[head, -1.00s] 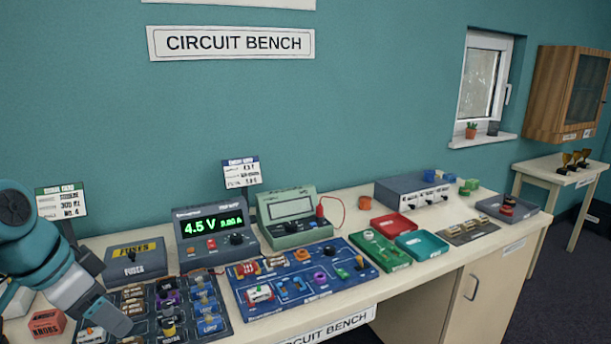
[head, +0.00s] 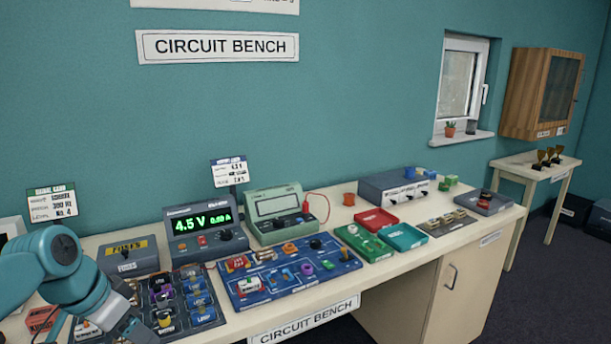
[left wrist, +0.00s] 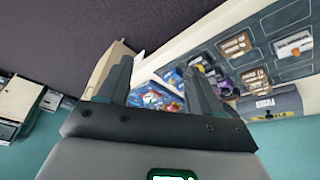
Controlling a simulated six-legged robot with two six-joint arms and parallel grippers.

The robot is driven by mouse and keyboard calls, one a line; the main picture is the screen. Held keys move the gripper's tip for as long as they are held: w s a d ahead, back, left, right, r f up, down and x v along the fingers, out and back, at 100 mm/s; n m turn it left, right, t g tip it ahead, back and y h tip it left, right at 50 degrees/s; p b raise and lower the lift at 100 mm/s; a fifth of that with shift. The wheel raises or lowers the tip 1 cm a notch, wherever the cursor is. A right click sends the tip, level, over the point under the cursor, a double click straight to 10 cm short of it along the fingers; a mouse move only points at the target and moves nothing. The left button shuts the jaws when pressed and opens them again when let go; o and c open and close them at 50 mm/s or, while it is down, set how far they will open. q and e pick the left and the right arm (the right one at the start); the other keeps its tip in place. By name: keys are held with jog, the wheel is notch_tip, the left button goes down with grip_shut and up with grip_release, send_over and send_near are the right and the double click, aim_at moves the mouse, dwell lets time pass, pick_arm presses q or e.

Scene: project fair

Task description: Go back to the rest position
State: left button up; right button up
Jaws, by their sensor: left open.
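My right gripper is in neither view.
The bench (head: 345,290) carries a grey fuse box (head: 128,258), a power supply reading 4.5 V (head: 207,235), a green meter (head: 280,213), red (head: 377,219) and green trays (head: 403,237), and a grey box (head: 397,187). A side table (head: 535,168) stands at the right.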

pick_arm(q)
jog(key=d+f+n+g, duration=0.1)
jog(key=d+f, duration=0.3)
jog(key=f, duration=0.5)
jog(key=s+d+f+n+h+p, duration=0.1)
jog(key=d+f, duration=0.3)
jog(key=f, duration=0.5)
jog(key=d+f+n+g, duration=0.1)
jog(key=d+f, duration=0.3)
jog(key=f, duration=0.5)
jog(key=s+d+f+n, duration=0.1)
jog(key=s+d+f, duration=0.1)
jog(key=s+f, duration=0.2)
jog(key=s+d+f+n, duration=0.1)
jog(key=s+d+f, duration=0.2)
jog(key=s, duration=0.4)
jog(key=s+d+f+n+g+p, duration=0.1)
jog(key=s+d+f+n, duration=0.1)
jog(key=s+f, duration=0.3)
jog(key=shift+s+d+h, duration=0.25)
jog(key=shift+s+h, duration=0.05)
jog(key=shift+s, duration=0.55)
